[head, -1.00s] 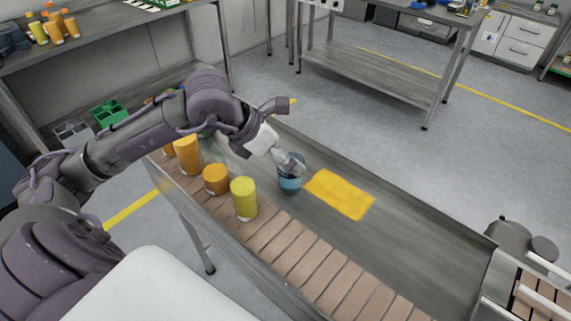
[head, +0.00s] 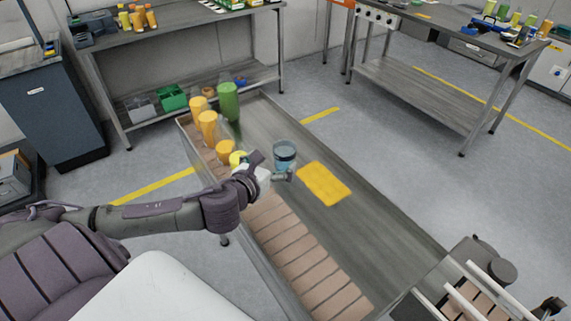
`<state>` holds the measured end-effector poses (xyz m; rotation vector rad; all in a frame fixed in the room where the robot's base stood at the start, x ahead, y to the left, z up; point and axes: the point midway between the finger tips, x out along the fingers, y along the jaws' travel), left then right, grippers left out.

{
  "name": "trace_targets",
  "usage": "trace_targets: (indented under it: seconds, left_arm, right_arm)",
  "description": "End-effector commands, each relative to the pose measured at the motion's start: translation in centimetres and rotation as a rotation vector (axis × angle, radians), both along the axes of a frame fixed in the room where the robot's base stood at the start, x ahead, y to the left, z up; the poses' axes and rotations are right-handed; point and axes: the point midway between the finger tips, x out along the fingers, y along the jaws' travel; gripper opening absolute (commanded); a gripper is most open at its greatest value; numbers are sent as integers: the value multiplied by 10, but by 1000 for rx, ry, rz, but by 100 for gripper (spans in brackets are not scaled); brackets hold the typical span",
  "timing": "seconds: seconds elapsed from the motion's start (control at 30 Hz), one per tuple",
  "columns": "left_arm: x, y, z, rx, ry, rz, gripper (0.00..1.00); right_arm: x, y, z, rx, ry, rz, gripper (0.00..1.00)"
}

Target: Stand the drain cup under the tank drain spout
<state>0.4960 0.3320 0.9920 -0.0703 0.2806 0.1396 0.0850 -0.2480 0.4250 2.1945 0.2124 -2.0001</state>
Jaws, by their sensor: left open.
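A blue-grey cup (head: 284,152), which looks like the drain cup, stands upright on the grey bench surface, left of a flat yellow patch (head: 325,184). My left gripper (head: 286,175) is open at the near side of the cup, close to its lower part. I cannot tell whether the fingers touch it. No tank or drain spout can be made out in this view. My right gripper is not in view.
A machine with white rails (head: 490,285) is at the lower right. The grey surface right of the patch is clear.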

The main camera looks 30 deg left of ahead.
Motion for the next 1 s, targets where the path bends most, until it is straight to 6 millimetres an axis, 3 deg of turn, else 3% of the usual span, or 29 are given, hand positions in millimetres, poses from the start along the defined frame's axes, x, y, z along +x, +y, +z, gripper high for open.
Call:
trace_targets:
  seconds: [0.17,0.47,0.77,1.0]
  left_arm:
    - [-1,14,-19,42,76,53,100]
    - [53,25,-37,40,71,52,100]
    - [76,29,-46,41,71,49,100]
    - [109,39,-56,40,70,49,100]
  right_arm:
    - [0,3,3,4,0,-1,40]
    - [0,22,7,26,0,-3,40]
    - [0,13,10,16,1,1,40]
    - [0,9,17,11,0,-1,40]
